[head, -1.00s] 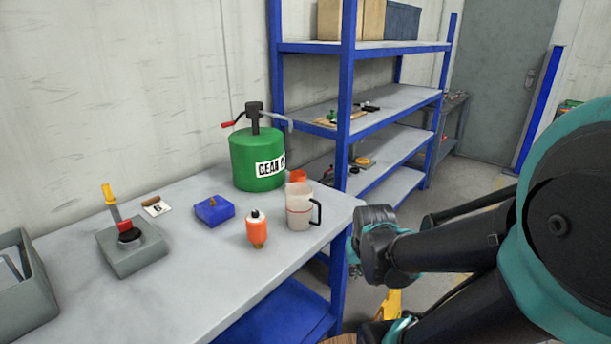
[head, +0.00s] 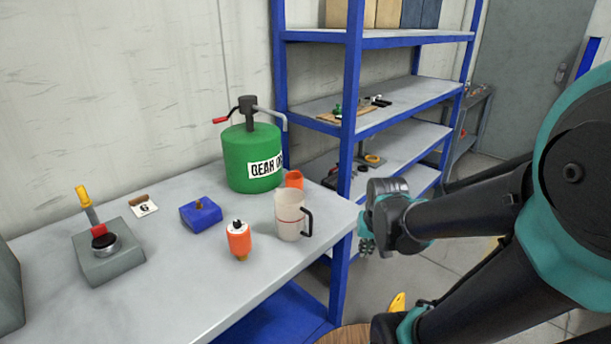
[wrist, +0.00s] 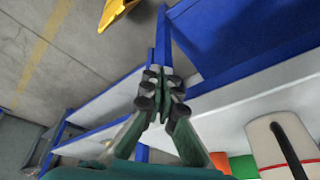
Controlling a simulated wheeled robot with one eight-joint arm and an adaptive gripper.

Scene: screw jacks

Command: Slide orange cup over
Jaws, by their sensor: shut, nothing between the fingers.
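The orange cup (head: 294,179) stands on the grey workbench (head: 165,298) in the head view, partly hidden behind a white measuring jug (head: 288,218) with a black handle. In the wrist view an orange patch (wrist: 220,162), likely the cup, shows at the bottom edge beside the jug (wrist: 266,145). My gripper (head: 367,243) is off the bench's right end, apart from the cup and jug. In the wrist view its fingers (wrist: 162,88) are together and empty.
A green gear-oil drum (head: 250,160) stands behind the cup. A blue-framed shelf (head: 349,130) rises behind the bench's right end. The bench front is clear.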

